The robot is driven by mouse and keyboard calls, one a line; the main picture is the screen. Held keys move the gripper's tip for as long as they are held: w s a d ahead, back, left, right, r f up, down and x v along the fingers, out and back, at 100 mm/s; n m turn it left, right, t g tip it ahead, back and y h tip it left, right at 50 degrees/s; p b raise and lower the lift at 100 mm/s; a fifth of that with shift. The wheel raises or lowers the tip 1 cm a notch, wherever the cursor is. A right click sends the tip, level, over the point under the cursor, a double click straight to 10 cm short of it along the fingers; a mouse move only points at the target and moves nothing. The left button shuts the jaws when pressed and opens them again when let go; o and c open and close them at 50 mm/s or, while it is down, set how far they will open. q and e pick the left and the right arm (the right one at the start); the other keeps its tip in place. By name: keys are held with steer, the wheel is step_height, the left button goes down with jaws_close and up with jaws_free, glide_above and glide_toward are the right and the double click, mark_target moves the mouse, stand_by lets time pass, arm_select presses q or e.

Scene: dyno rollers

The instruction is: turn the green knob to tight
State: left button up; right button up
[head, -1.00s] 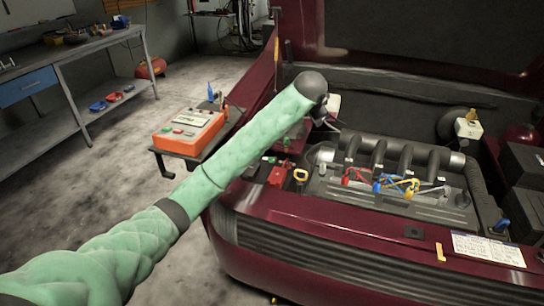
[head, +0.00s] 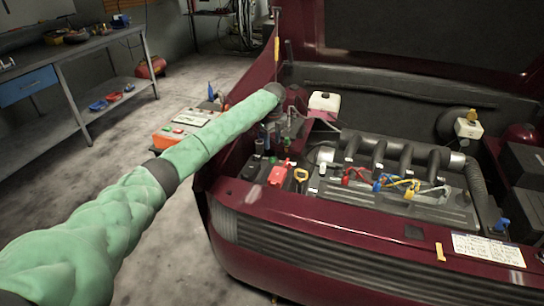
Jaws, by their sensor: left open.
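A small green piece that looks like the green knob (head: 287,161) sits at the left of the engine bay, behind a red cover (head: 279,173) on the dark battery. It is too small to tell its exact shape or how tight it is. My left arm reaches in from the left over the fender. My left gripper (head: 290,127) is open and points down just behind and above the green piece, apart from it as far as I can tell. Its fingers are small and dark and blend with the parts behind. My right gripper is out of view.
A white reservoir (head: 324,102) is right of my gripper. The engine (head: 400,180) carries coloured leads. An orange tester (head: 172,135) is partly behind my arm. The raised hood hangs above.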

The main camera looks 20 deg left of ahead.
mark_target(272, 158)
arm_select(q)
step_height(272, 158, down, 4)
steer(key=shift+s+p, duration=0.1)
steer(key=shift+p, duration=0.45)
step_height(272, 158, down, 3)
steer(key=shift+r, duration=0.1)
steer(key=shift+f+p, duration=0.3)
steer(key=shift+f, duration=0.15)
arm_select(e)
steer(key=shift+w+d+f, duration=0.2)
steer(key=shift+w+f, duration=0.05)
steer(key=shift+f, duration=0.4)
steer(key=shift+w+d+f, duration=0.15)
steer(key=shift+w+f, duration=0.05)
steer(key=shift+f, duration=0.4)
arm_select(q)
steer(key=shift+c, duration=0.4)
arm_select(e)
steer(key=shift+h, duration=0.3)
arm_select(q)
steer(key=c, duration=0.9)
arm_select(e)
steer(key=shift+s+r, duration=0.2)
arm_select(q)
steer(key=shift+r, duration=0.1)
